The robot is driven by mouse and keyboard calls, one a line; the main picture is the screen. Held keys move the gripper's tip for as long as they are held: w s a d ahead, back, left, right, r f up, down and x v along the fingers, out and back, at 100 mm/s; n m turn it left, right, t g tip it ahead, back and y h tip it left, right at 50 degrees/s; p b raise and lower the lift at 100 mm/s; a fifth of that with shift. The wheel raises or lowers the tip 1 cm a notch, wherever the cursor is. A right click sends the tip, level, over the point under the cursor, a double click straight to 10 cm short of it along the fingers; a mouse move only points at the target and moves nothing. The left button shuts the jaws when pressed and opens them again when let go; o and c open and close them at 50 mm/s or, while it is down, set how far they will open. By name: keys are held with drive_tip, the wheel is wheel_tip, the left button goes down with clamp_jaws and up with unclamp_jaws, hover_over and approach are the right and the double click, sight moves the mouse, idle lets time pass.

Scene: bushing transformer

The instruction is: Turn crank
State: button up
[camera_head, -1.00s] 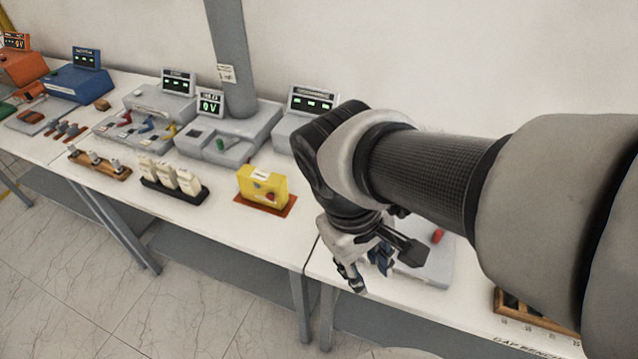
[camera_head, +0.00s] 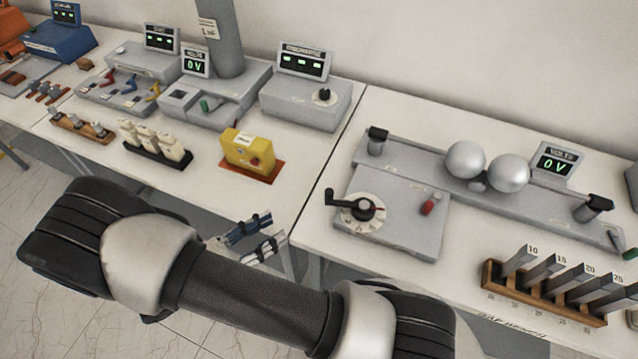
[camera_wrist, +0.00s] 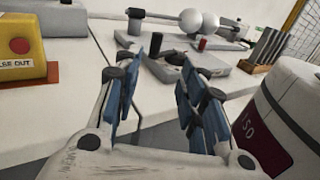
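A black crank (camera_head: 358,206) sits on a round white dial on a sloped grey control box (camera_head: 400,235), beside a red knob (camera_head: 428,207). In the wrist view the crank (camera_wrist: 176,59) shows small, beyond my fingertips. My gripper (camera_head: 275,231) is at the table's front edge, to the left of the grey box and clear of it. In the wrist view, my gripper (camera_wrist: 168,72) shows blue finger pads spread apart with nothing between them. It does not touch the crank.
Two metal spheres (camera_head: 487,170) stand on a rail behind the box, beside a volts display (camera_head: 556,161) reading 0 V. A wooden gauge rack (camera_head: 545,300) is at the right. A yellow box (camera_head: 248,150) stands on the left table. A white rounded body (camera_wrist: 285,115) is close at right.

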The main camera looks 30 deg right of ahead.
sight(329, 193)
drive_tip(key=w+d, duration=0.1)
drive_tip(key=d, duration=0.4)
drive_tip(key=d+b, duration=0.1)
drive_tip(key=d, duration=0.5)
drive_tip(key=w+d+b, duration=0.1)
drive_tip(key=d, duration=0.5)
drive_tip(key=shift+w+f, duration=0.25)
drive_tip(key=shift+w, duration=0.05)
drive_tip(key=shift+c, duration=0.5)
clamp_jaws()
